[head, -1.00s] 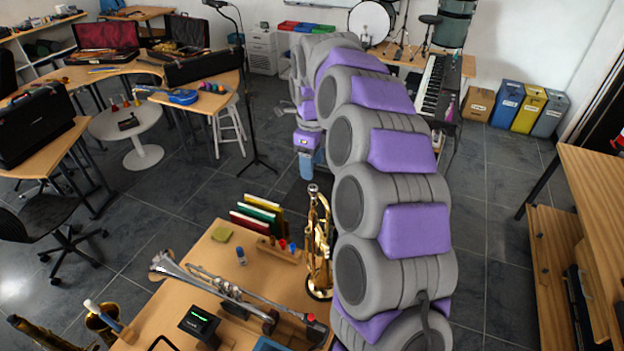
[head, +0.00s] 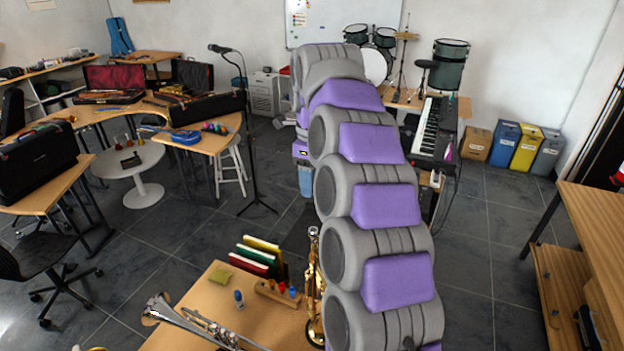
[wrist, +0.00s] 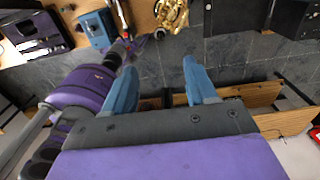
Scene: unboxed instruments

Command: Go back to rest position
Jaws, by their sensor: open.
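My gripper (wrist: 160,85) shows in the wrist view with its two blue fingers apart and nothing between them. Behind the fingers is grey tiled floor, with wooden shelf boards just below. In the head view my grey and purple arm reaches up and away over the near table. The gripper itself is hard to make out there, mostly hidden behind the arm.
A wooden table (head: 215,284) at the bottom holds a silver trumpet (head: 195,326) and a golden brass instrument (head: 314,300), close beside my arm. A wooden shelf unit (head: 590,235) stands at right. A keyboard (head: 434,127) stands beyond my arm. Floor between is open.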

